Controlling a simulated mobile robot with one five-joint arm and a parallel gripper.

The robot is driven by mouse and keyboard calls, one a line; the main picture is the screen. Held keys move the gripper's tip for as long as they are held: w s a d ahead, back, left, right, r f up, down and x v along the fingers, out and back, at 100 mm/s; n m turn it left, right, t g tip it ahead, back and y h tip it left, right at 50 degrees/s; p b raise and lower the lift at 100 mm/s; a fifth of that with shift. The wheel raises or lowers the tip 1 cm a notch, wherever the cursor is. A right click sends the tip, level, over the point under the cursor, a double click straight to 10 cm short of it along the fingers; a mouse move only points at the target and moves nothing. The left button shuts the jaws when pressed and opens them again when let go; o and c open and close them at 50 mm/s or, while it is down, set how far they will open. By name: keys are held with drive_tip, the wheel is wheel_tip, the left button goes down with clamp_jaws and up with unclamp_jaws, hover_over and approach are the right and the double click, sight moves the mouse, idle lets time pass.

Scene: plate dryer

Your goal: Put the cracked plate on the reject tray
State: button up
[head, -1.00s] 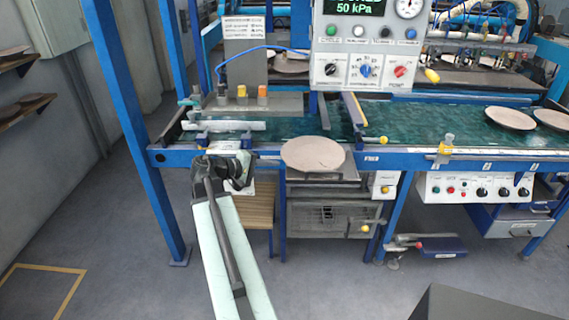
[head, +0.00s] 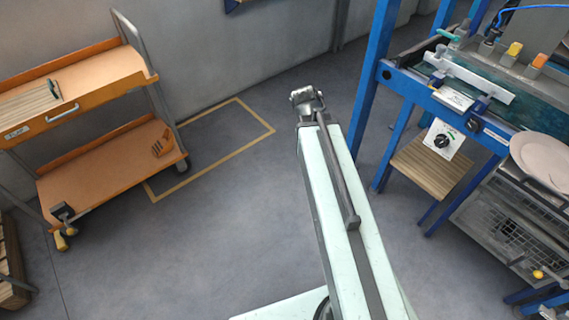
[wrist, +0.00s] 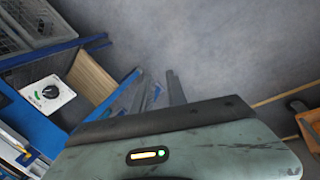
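A round pale plate (head: 542,158) lies at the front edge of the blue machine at the right of the head view. Its right part is cut off, and I cannot tell whether it is cracked. My gripper (head: 307,97) is in the middle of the head view, over bare floor, well left of the plate. In the wrist view my gripper (wrist: 158,88) shows two narrow fingers with a gap between them and nothing held. No tray can be made out for certain as the reject tray.
A two-shelf orange trolley (head: 100,165) stands at the left by the wall. A yellow floor outline (head: 215,150) lies beside it. A blue machine post (head: 372,85) and a wooden slatted shelf (head: 432,165) are on the right. The floor between is clear.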

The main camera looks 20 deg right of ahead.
drive_tip(key=a+f+n+y, duration=0.1)
drive_tip(key=a+n+y, duration=0.15)
drive_tip(key=a, duration=1.45)
wheel_tip(320, 180, up, 13)
drive_tip(key=p, duration=1.3)
drive_tip(key=shift+w+m+y, duration=0.15)
drive_tip(key=shift+m+y, duration=0.3)
drive_tip(key=shift+d, duration=0.1)
